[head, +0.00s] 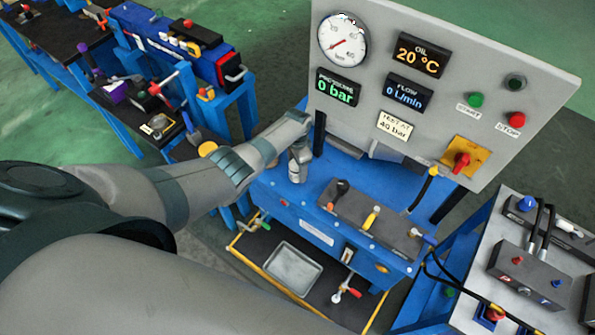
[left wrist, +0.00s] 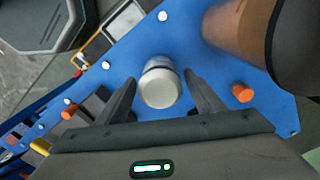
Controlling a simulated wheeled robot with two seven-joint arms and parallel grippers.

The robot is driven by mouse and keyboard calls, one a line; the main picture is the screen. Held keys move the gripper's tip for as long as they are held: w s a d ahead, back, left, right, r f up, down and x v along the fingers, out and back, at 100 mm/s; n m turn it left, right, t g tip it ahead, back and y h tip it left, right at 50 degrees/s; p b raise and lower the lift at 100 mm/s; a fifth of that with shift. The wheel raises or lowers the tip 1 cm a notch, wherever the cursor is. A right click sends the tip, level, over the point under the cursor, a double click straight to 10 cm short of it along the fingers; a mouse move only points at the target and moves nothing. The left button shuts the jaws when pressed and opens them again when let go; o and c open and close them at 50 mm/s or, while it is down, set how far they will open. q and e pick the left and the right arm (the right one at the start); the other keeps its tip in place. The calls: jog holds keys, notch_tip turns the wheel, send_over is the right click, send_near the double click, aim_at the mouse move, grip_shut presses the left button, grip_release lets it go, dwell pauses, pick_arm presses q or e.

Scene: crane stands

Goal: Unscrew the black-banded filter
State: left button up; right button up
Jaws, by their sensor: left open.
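A pale, round-ended filter with a dark band (left wrist: 161,84) stands out from the blue stand in the left wrist view. My left gripper (left wrist: 160,76) is open, with one finger on each side of the filter. A gap shows between each finger and the filter, so it is not gripped. In the head view my left arm reaches to the blue crane stand (head: 318,236), and its gripper (head: 298,172) is low beside the gauge panel. The fingers and the filter cannot be made out clearly there. My right gripper is not in view.
The grey gauge panel (head: 440,85) reads 0 bar and 0 L/min. A blurred brown cylinder (left wrist: 232,32) is close on the right in the left wrist view. Orange knobs (left wrist: 242,92) flank the filter. A metal tray (head: 292,268) lies below the stand.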

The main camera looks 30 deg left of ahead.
pick_arm(q)
jog(key=shift+m, duration=1.4)
jog(key=m+b, duration=0.1)
jog(key=m, duration=0.2)
jog(key=shift+a+m, duration=0.1)
jog(key=shift+m, duration=1)
jog(key=m+b, duration=0.1)
jog(key=m, duration=0.2)
jog(key=shift+f, duration=0.1)
jog(key=shift+m+b, duration=0.35)
jog(key=shift+m, duration=0.65)
